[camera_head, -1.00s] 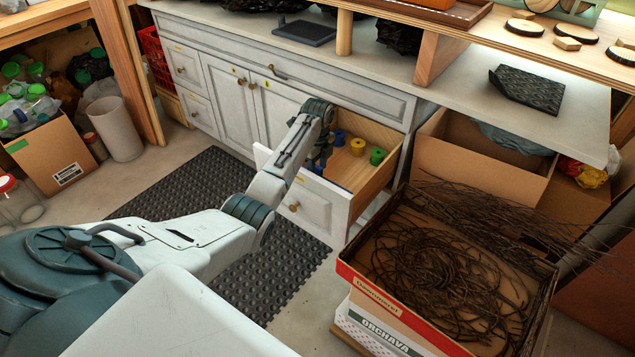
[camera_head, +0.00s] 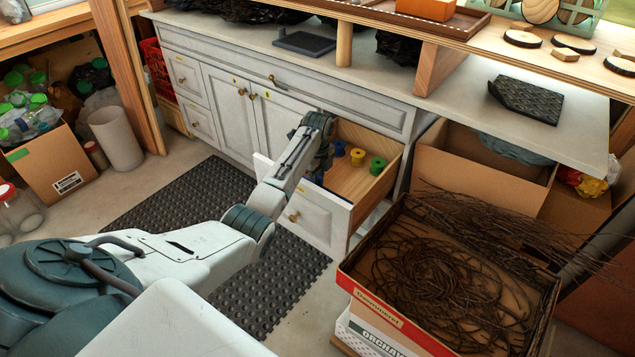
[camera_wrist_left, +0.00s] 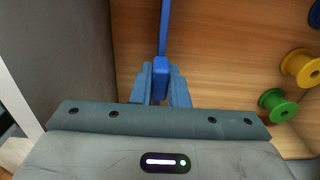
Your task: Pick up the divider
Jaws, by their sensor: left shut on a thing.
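The divider (camera_wrist_left: 165,30) is a thin, straight blue strip in the left wrist view, running up from between my fingers to the top edge. My left gripper (camera_wrist_left: 160,82) is shut on its near end, over the wooden floor of the open drawer. In the head view the left gripper (camera_head: 319,165) reaches down into the left part of the drawer (camera_head: 350,182), and my own wrist hides most of it. Whether the divider touches the drawer floor cannot be told. My right gripper is not in view.
Blue (camera_head: 338,148), yellow (camera_head: 357,156) and green (camera_head: 378,165) spools stand in the drawer, right of my gripper. The worktop (camera_head: 420,90) is above the drawer. A box of dark twigs (camera_head: 440,270) stands in front at the right. A black mat (camera_head: 190,200) covers the floor.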

